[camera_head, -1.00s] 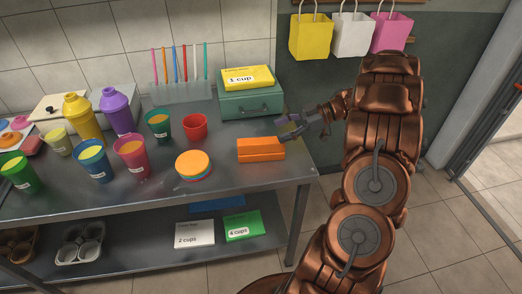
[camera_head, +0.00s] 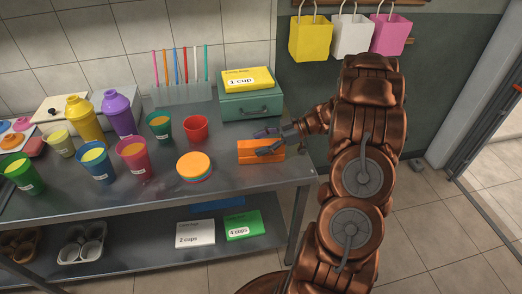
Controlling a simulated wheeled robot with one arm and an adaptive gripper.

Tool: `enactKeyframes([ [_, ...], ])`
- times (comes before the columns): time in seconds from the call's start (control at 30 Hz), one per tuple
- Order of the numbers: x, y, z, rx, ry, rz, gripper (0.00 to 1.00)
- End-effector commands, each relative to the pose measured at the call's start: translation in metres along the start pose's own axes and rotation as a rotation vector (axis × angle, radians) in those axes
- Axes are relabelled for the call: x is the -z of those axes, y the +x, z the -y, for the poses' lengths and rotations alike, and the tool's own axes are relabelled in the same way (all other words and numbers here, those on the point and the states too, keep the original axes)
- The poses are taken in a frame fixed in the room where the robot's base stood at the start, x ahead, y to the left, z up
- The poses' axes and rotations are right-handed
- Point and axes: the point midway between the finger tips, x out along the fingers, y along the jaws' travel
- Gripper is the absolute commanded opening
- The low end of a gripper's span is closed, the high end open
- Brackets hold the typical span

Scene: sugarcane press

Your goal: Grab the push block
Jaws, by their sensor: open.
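The push block looks to be the orange block (camera_head: 248,156) on the right part of the metal table. It lies flat on the tabletop. My gripper (camera_head: 268,143) is at the block's right half, reaching in from the right. Its fingers are spread: one shows over the block's front side and the other near its back edge. The fingers hide part of the block's top. I cannot tell whether either finger touches it.
A stack of round lids (camera_head: 194,166) lies just left of the block. A red cup (camera_head: 196,129) and a green box (camera_head: 250,103) with a yellow "1 cup" pack (camera_head: 247,79) stand behind. Several cups and shakers fill the left. The table's front edge (camera_head: 240,190) is close.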

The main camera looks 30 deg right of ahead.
Motion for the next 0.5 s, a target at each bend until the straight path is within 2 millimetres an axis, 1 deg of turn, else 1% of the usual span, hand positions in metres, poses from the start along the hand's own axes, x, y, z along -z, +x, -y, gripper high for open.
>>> enactKeyframes([
  [0.2, -0.0001, 0.0003, 0.0001, 0.000, 0.000, 0.000, 0.66],
  [0.5, -0.0001, 0.0002, 0.0003, 0.001, 0.001, -0.001, 0.34],
])
